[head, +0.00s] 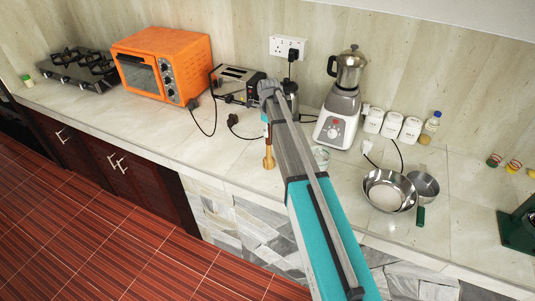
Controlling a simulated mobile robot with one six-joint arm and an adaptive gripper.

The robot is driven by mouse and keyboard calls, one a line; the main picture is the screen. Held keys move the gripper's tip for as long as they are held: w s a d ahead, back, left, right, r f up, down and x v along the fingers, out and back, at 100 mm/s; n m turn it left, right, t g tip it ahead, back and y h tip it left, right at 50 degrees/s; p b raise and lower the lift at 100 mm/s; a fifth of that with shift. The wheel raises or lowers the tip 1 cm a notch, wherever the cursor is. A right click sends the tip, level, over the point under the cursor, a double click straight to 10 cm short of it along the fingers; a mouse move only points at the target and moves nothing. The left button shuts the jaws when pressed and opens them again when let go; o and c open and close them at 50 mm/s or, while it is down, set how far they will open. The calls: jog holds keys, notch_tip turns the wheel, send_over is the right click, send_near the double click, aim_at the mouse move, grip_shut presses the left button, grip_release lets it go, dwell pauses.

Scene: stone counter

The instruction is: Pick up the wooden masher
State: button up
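The wooden masher (268,154) appears as a narrow, upright brown piece with a wider foot. It is near the front edge of the counter, just left of my grey and teal arm. Its upper part is close to my wrist, and part of it may be hidden by the arm. My gripper is not clearly visible; the arm's far end bends down above the masher. I cannot tell whether its fingers touch the masher or whether they are open or shut.
An orange oven (140,75), a toaster (236,82) and cables are left of the arm. A blender (340,105), white canisters (392,125) and metal pans (390,190) are on the right. The stone counter (215,150) is clear left of the masher.

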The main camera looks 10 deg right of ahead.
grip_shut()
jog(key=shift+r, duration=0.2)
notch_tip(320, 180, up, 2)
jog(key=p, duration=0.2)
jog(key=shift+p, duration=0.3)
jog(key=s+d+r+p, duration=0.2)
jog(key=s+r+p, duration=0.8)
jog(key=s, duration=0.3)
jog(key=shift+s+d+r, duration=0.3)
jog(key=shift+s+d, duration=0.05)
